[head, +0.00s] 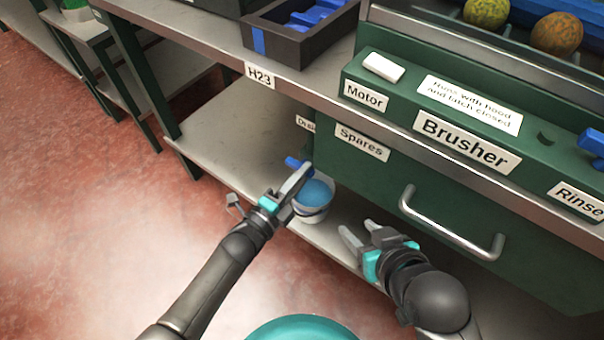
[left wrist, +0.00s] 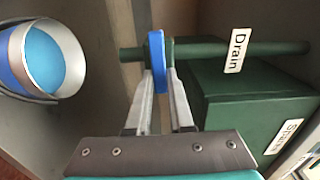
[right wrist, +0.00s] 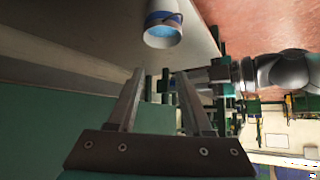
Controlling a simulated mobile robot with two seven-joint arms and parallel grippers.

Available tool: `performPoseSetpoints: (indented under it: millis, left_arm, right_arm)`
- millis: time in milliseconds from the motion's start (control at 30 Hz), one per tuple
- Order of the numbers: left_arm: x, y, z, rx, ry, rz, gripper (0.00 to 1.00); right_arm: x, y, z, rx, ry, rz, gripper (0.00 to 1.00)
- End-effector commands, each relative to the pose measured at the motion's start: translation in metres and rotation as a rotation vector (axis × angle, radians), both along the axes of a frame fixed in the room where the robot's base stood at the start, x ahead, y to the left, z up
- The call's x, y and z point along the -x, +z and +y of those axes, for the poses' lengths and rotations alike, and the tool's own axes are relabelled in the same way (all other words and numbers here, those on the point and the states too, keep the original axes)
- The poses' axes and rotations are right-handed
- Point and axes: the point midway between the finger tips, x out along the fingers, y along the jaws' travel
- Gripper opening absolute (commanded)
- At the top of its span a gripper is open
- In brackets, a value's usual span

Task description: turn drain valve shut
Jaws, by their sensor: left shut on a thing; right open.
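The drain valve has a blue handle (left wrist: 157,55) on a green pipe (left wrist: 195,49) with a "Drain" label (left wrist: 235,50). In the left wrist view my left gripper (left wrist: 160,85) has its two fingers on either side of the blue handle, shut on it. In the head view the blue handle (head: 296,163) shows at the tip of my left gripper (head: 298,178). My right gripper (head: 358,238) is open and empty in front of the green cabinet; its spread fingers also show in the right wrist view (right wrist: 160,95).
A white bucket (head: 301,214) with blue contents stands on the lower shelf (head: 225,135), just beside my left gripper. The green "Spares" drawer has a metal handle (head: 450,232) to the right. A dark tray (head: 287,48) with blue items sits on the bench above. The red floor at left is clear.

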Motion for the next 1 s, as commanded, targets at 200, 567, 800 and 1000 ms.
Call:
performPoseSetpoints:
  millis: [200, 567, 800, 1000]
  left_arm:
    - [0.0008, -0.002, 0.0001, -0.034, 0.0, -0.021, 0.0]
    - [0.0007, -0.0019, 0.0003, -0.041, 0.0, -0.026, 0.0]
    - [0.0005, -0.0017, 0.0003, -0.04, 0.0, -0.025, 0.39]
    - [0.0002, -0.0012, 0.0002, -0.038, 0.0, -0.026, 0.5]
  right_arm:
    - [-0.0014, -0.0002, 0.0031, -0.011, 0.003, -0.02, 0.5]
    - [-0.0017, 0.0001, 0.0037, -0.014, 0.004, -0.024, 0.5]
    - [-0.0016, 0.0001, 0.0038, -0.014, 0.004, -0.023, 0.5]
    - [-0.0016, 0.0001, 0.0038, -0.014, 0.004, -0.023, 0.5]
